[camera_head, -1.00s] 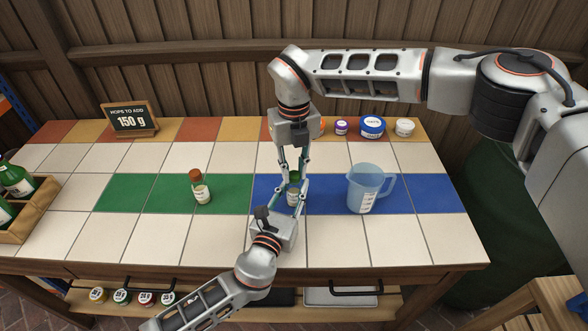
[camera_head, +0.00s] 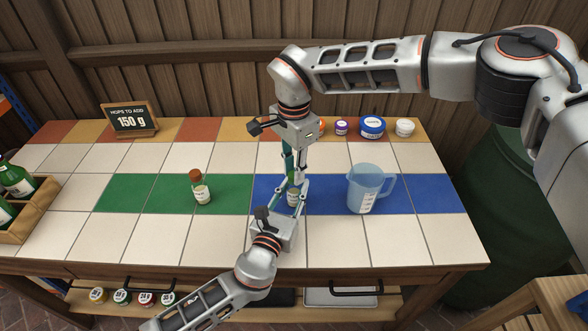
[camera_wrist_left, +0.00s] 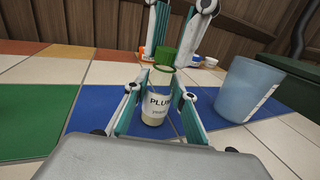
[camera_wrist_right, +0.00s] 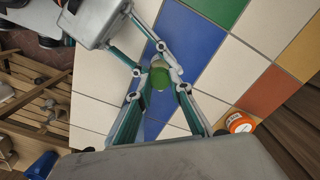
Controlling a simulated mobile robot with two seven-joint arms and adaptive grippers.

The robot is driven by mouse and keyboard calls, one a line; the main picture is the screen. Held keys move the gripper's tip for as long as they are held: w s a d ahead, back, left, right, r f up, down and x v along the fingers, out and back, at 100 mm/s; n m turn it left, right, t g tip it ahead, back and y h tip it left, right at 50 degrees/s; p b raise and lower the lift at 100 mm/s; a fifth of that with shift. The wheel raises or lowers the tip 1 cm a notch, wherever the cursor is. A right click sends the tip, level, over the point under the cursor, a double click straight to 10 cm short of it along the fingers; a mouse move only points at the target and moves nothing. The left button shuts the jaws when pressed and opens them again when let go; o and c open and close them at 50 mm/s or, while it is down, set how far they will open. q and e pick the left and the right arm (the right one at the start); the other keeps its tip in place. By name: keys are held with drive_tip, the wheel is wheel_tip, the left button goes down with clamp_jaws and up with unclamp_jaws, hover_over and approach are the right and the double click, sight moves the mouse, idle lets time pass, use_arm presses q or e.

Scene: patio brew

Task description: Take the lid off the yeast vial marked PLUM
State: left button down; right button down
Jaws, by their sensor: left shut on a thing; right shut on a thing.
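My left gripper (camera_head: 292,200) is shut on the vial's body from the front. My right gripper (camera_head: 295,174) comes from above and is shut on the green lid (camera_wrist_right: 159,77), which shows between its fingers in the right wrist view.
A second vial with a red-brown lid (camera_head: 200,190) stands on the green tiles. A blue measuring jug (camera_head: 366,190) stands close right of the PLUM vial. Small tubs, including a blue-lidded one (camera_head: 372,127), line the back edge. A bottle crate (camera_head: 38,210) is at left.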

drive_tip(key=n, duration=0.6)
drive_tip(key=shift+r, duration=0.2)
idle(0.4)
drive_tip(key=shift+r, duration=0.8)
drive_tip(key=shift+r, duration=0.15)
drive_tip(key=shift+r, duration=2)
use_arm(q)
drive_tip(key=c, duration=1.6)
unclamp_jaws()
